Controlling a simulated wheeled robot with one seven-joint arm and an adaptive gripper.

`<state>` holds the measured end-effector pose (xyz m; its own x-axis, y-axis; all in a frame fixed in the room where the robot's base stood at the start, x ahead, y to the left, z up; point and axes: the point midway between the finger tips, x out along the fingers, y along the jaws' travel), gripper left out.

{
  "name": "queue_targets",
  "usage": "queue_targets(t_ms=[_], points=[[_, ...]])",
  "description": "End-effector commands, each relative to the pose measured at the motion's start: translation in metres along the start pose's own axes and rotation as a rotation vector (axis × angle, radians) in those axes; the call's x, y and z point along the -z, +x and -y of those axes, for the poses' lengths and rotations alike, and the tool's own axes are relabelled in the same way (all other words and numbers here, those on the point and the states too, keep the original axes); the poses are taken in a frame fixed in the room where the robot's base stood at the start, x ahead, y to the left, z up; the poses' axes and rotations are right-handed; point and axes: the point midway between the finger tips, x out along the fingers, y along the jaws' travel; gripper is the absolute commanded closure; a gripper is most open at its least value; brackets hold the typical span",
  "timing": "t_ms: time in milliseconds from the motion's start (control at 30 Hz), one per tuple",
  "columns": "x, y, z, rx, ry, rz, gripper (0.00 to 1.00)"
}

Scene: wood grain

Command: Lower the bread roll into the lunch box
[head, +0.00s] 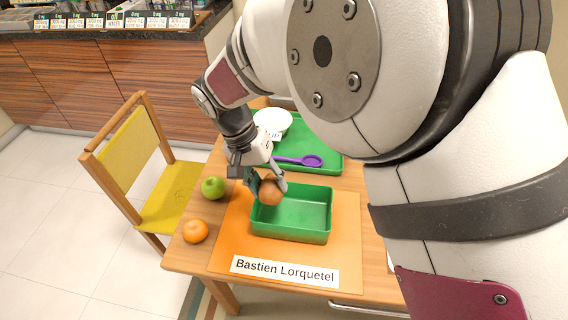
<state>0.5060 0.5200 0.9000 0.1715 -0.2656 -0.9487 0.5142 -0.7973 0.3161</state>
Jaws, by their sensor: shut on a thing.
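The bread roll (271,191) is round and brown. My gripper (266,185) is shut on it, with a finger on either side. The roll shows over the left back part of the lunch box (290,236), a green open-topped rectangular box. Whether the roll is above the rim or partly inside the box, I cannot tell from this view. The visible floor of the box is empty. The box stands on an orange mat (232,243) with a name label (284,271) reading "Bastien Lorquetel".
A green apple (213,188) and an orange (195,231) lie left of the mat. Behind the box is a green tray (325,143) with a purple spoon (311,161) and a white bowl (272,121). A yellow chair (133,158) stands left of the table. My arm hides the right side.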

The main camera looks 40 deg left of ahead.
Motion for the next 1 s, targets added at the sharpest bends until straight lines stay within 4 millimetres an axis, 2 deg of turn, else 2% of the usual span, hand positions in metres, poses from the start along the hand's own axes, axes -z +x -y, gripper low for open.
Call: queue_targets(t_ms=[1000], points=[[0.0,0.044,0.015,0.0,0.0,0.0,0.84]])
